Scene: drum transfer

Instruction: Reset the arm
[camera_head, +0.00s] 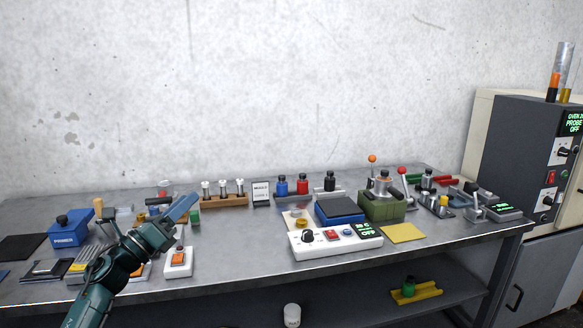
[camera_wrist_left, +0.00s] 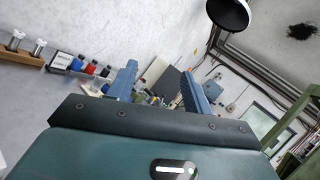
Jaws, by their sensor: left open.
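My left arm comes in from the lower left of the head view. Its gripper (camera_head: 181,209) is held over the left part of the table, pointing to the upper right. In the left wrist view the two blue fingers (camera_wrist_left: 157,88) stand apart with nothing seen between them, so the gripper is open and empty. My right gripper is in neither view. The steel table (camera_head: 260,270) carries several small devices, and part of its left side is hidden behind my arm.
A white control box (camera_head: 335,241) and a green block device (camera_head: 382,205) stand right of centre. A wooden rack (camera_head: 225,200) with vials is at the back. A blue box (camera_head: 70,229) stands at left. An oven (camera_head: 515,140) stands at far right. The space above the table is clear.

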